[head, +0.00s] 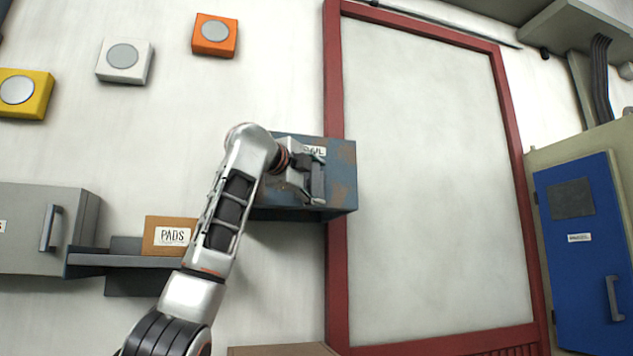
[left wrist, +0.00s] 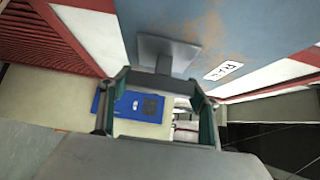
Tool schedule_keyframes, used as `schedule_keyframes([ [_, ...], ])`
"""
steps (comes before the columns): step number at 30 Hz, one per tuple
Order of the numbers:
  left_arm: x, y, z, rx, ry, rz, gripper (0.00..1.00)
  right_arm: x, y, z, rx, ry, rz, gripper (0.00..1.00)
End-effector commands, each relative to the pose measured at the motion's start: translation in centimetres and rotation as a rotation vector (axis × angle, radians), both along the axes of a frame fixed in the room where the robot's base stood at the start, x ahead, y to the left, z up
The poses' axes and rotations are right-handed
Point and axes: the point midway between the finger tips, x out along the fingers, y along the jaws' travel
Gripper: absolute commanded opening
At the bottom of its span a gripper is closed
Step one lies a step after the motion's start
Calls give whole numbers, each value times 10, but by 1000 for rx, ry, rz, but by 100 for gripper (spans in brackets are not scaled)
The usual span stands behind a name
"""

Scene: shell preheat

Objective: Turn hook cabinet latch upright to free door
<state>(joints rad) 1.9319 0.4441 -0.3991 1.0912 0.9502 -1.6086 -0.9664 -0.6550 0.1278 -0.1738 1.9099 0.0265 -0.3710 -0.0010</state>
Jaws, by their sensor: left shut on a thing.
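A blue-grey, rust-stained cabinet (head: 341,166) hangs on the wall beside the red door frame; its face also shows in the left wrist view (left wrist: 240,30). Its label (left wrist: 223,70) is tilted there and partly covered in the head view. My left gripper (head: 306,178) is at the cabinet's front, with its fingers shut on the latch. In the left wrist view, a grey plate with a short stem, which looks like the latch (left wrist: 166,50), stands off the face between the fingertips. The gripper hides much of the latch, so its exact angle is unclear. My right gripper is out of view.
A grey cabinet (head: 38,226) and a shelf (head: 120,260) with a PADS box (head: 160,235) are to the left. A blue-doored panel (head: 585,245) stands at the right. Yellow, white and orange blocks are on the wall above. The pale panel inside the red frame is bare.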

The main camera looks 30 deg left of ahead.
Motion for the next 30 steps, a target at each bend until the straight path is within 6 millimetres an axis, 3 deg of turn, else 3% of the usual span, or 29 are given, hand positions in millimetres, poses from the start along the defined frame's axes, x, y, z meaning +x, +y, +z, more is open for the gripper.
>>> schedule_keyframes([
  [3,0,1,0,3,-1,2,40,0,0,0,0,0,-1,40],
  [4,0,1,0,3,-1,2,67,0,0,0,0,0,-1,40],
  [6,0,0,0,3,-1,2,79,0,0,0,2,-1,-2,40],
  [20,-7,-1,1,2,-2,-1,79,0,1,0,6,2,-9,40],
  [30,-67,-5,2,3,-5,1,79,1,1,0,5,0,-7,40],
])
